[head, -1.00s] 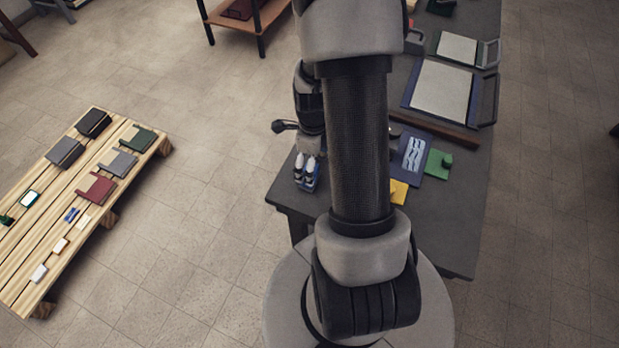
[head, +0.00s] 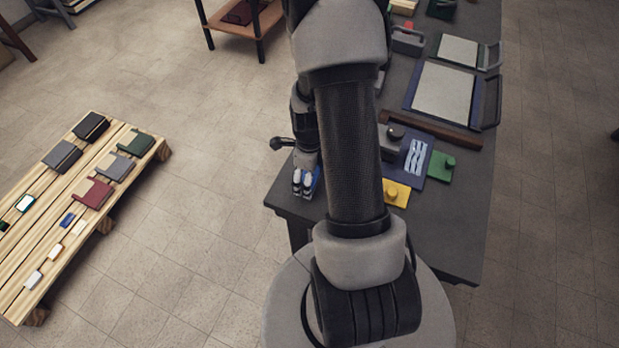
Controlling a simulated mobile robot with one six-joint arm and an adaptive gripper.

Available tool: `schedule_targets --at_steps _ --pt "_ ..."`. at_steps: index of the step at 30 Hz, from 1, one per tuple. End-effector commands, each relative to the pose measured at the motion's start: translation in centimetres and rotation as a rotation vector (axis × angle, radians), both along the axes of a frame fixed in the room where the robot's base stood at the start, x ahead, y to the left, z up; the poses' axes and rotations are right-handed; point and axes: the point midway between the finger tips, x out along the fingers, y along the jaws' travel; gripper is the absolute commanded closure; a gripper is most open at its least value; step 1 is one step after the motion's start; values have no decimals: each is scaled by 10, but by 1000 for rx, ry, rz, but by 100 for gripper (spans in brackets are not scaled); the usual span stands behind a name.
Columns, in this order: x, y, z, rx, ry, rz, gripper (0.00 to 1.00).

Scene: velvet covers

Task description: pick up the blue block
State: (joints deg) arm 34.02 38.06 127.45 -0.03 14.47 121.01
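A blue block (head: 316,178) shows at the near left corner of the dark table, partly hidden by my gripper. My gripper (head: 302,188) points down over that corner, its light and dark fingertips right at the blue block. Whether the fingers touch it or close on it I cannot tell. A second small blue piece (head: 67,219) lies on the wooden pallet at the left, away from my gripper.
The dark table (head: 440,237) holds a yellow piece (head: 396,193), a green piece (head: 441,166), a blue plate with white marks (head: 413,158), a brown bar (head: 435,131) and framed light panels (head: 443,92). The wooden pallet (head: 12,301) carries books and small blocks. Floor between is clear.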

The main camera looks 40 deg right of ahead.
Motion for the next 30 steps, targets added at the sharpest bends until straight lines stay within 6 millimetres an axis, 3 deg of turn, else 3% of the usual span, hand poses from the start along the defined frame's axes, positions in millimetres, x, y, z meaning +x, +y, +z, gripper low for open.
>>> schedule_targets --at_steps 19,30 --pt "0 0 0 0 0 0 70" --pt "0 0 7 -1 0 0 70"
